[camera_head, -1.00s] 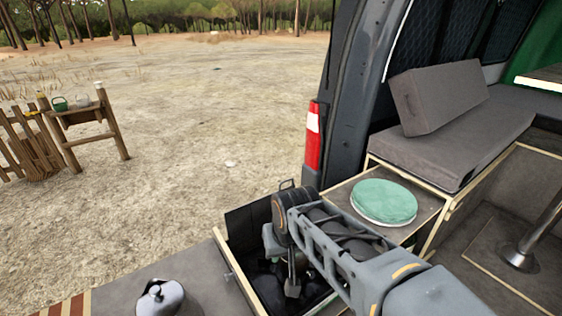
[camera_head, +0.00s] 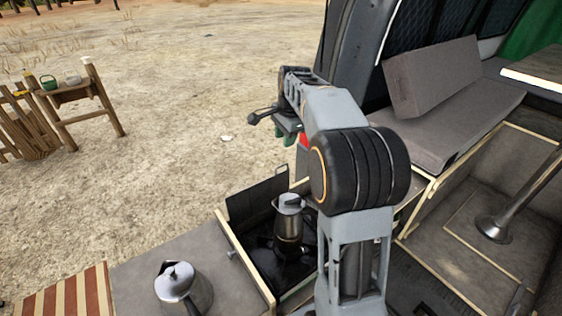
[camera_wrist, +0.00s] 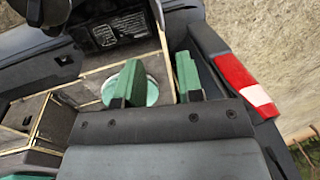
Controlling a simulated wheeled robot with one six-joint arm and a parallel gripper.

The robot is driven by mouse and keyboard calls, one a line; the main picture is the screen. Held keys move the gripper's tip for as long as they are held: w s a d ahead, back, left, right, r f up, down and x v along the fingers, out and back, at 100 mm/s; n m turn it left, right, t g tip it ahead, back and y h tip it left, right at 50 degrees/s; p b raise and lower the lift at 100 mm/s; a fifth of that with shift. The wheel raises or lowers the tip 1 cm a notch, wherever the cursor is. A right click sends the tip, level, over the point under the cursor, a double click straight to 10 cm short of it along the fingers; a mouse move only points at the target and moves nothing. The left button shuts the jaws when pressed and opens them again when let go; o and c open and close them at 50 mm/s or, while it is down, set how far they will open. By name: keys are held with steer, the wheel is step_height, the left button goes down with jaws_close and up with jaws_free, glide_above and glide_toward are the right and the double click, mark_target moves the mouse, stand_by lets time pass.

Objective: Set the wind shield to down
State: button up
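The wind shield (camera_head: 255,199) is a dark flat panel standing upright along the far side of the black stove (camera_head: 262,258). A metal moka pot (camera_head: 289,222) stands on the stove, in front of the shield. My gripper (camera_head: 290,138) is raised above and beyond the shield, apart from it. In the wrist view, its two green fingers (camera_wrist: 158,82) are spread with nothing between them. I cannot identify the wind shield for certain in the wrist view.
A silver kettle (camera_head: 182,284) stands on the grey counter left of the stove. In the wrist view, a pale green round lid (camera_wrist: 151,92) lies beyond the fingers, and the van's red tail light (camera_wrist: 236,78) is at right. Grey cushions (camera_head: 436,76) are inside the van.

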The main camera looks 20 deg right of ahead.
steer(key=f, duration=0.4)
steer(key=w+f+p, duration=0.1)
steer(key=f, duration=0.3)
steer(key=w+f+p, duration=0.1)
steer(key=f, duration=0.2)
steer(key=shift+w+a+f, duration=0.15)
steer(key=shift+a+f, duration=0.1)
steer(key=shift+f, duration=0.15)
jaws_close()
